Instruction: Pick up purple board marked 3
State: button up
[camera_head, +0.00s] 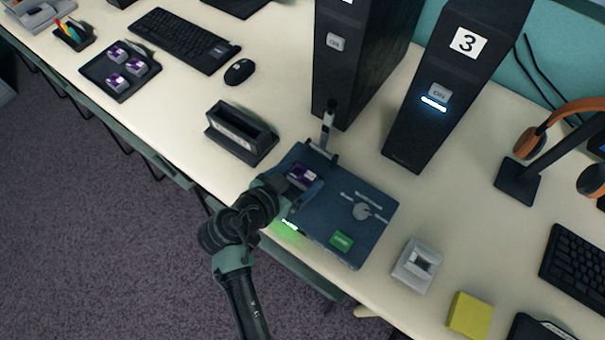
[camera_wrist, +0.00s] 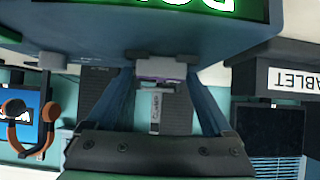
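A purple board (camera_head: 303,176) with a white label sits at the upper left part of a dark blue device (camera_head: 345,245); I cannot read its number. My gripper (camera_head: 299,186) is at this board, with its fingers on either side of it. In the wrist view, a grey piece with a purple strip (camera_wrist: 160,80) lies between the fingertips of my gripper (camera_wrist: 161,88). The fingers are apart by about its width; whether they touch it is unclear. Other purple boards (camera_head: 116,79) sit in a dark tray (camera_head: 93,69) at the upper left.
A black tower marked 3 (camera_head: 425,125) and another black tower (camera_head: 355,70) stand behind the device. A dark stand (camera_head: 240,133) is to its left. A grey holder (camera_head: 416,265) and a yellow block (camera_head: 468,314) are to its right. Headphones (camera_head: 533,140) hang farther right.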

jog(key=c, duration=1)
